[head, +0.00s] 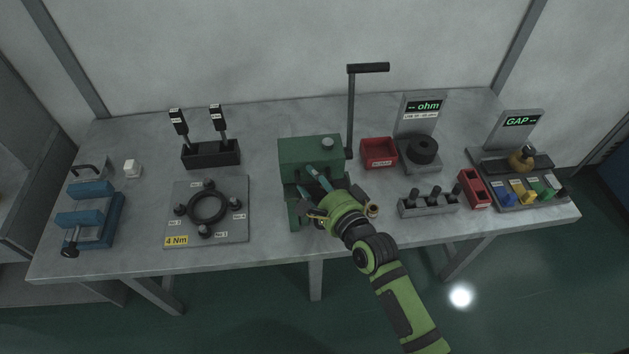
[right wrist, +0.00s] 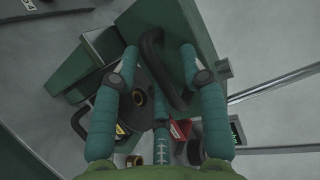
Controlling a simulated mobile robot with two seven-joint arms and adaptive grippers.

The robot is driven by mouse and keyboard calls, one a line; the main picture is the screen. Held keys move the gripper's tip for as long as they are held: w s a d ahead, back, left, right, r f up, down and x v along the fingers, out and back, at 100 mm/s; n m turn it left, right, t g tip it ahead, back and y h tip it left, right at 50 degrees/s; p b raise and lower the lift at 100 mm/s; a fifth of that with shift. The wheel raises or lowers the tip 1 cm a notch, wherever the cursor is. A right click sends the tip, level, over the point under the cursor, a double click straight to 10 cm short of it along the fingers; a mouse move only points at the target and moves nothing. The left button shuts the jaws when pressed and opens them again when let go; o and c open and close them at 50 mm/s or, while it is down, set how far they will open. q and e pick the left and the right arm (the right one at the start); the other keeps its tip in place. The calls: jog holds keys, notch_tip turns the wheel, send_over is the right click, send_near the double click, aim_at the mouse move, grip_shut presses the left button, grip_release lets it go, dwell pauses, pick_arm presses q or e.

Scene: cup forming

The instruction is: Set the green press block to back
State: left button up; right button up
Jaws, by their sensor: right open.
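The green press block (head: 308,150) stands at the middle of the table, a boxy green body over a green base. It has a tall upright lever (head: 350,110) with a black grip on its right side. My right gripper (head: 312,178) is in front of the press and hides part of its front. A curved black handle (right wrist: 162,72) shows between the fingers, against the green body (right wrist: 175,22). I cannot tell whether a finger touches it. My left gripper is not in view.
A black ring on a grey plate (head: 240,233) lies left of the press, with a black tool holder (head: 210,155) behind. A blue clamp (head: 92,215) is far left. A red bin (head: 379,152), an ohm display (head: 424,107) and a gap gauge stand (head: 515,125) are right.

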aim_at(309, 141)
grip_shut()
jog(key=w+b, duration=0.1)
jog(key=w, duration=0.3)
jog(key=w+b, duration=0.2)
jog(key=w, duration=0.2)
jog(key=w+b, duration=0.2)
jog(key=w, duration=0.3)
jog(key=shift+a+f, duration=0.15)
jog(key=shift+a, duration=0.1)
jog(key=shift+r, duration=0.3)
grip_release()
jog(key=shift+s+d+f, duration=0.1)
